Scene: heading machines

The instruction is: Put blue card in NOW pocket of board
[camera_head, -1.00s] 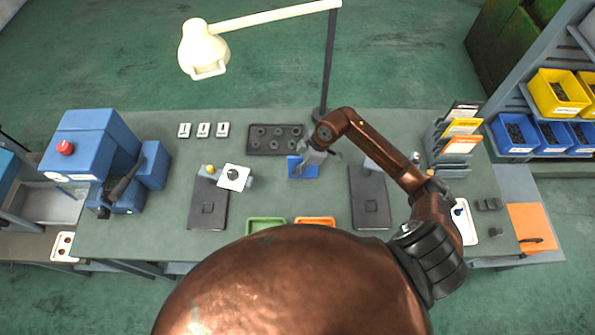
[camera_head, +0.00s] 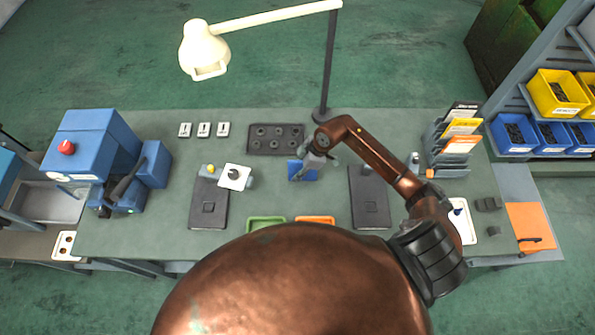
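The blue card (camera_head: 311,175) lies on the grey bench near its middle, or just above it; I cannot tell which. The pocket labels are too small to read. My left gripper is not in view.
A dark tray with round holes (camera_head: 276,139) lies behind the card. A lamp post (camera_head: 326,75) rises close behind my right arm. Dark plates (camera_head: 369,198) and (camera_head: 209,203) are dark plates too, either side. Green (camera_head: 266,222) and orange trays (camera_head: 315,220) lie at the front.

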